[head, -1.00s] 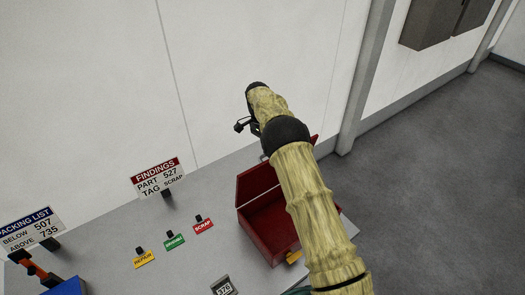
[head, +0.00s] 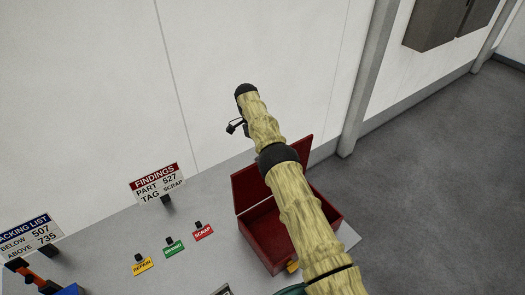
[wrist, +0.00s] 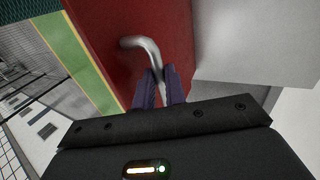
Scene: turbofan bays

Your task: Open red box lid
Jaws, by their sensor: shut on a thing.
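The red box (head: 262,238) stands on the grey table in the head view, partly covered by my arm. Its lid (head: 250,187) is raised at the back, well clear of the box rim, and the box's inside shows. In the wrist view the red lid (wrist: 100,30) fills the upper middle, with a bent metal handle (wrist: 148,48) on it. My gripper (wrist: 158,80) is shut on this handle, its two dark fingers on either side of the bar. In the head view my arm hides the fingers and the handle.
Yellow, green and red SCRAP (head: 203,232) tags lie left of the box. A FINDINGS sign (head: 157,181) stands behind them and a packing list sign (head: 30,238) at far left. A white wall rises behind the table; grey floor lies right.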

